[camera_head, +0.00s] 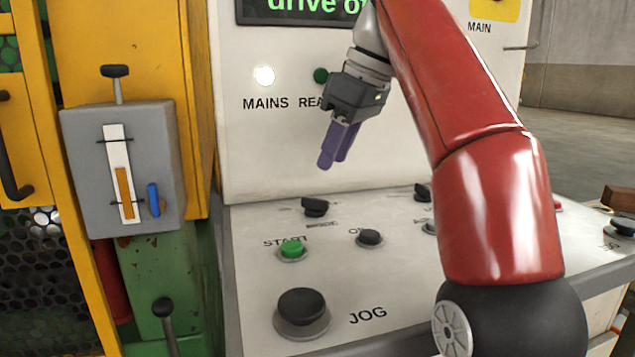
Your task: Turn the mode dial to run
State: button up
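I cannot read which control is the mode dial. A black rotary knob (315,207) stands at the back of the sloped white console (375,275), with a small label below it too small to read. Another black knob (422,192) sits to its right, partly hidden by my red arm. My gripper (336,152) hangs above the console in front of the upright panel, its purple fingers pointing down. It looks apart from the knobs. The fingers overlap in this view, so the gap between them is unclear. I see nothing held.
The console also carries a green START button (292,249), a smaller black knob (369,238) and a large black JOG knob (301,307). A grey box with a lever (116,85) and yellow framework (140,50) stand left. The upright panel (270,140) rises behind.

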aim_at(316, 199)
jog(key=shift+x, duration=0.9)
jog(key=b+x, duration=0.3)
jog(key=x, duration=0.2)
jog(key=shift+a+f, duration=0.15)
jog(key=shift+f, duration=0.2)
grip_shut()
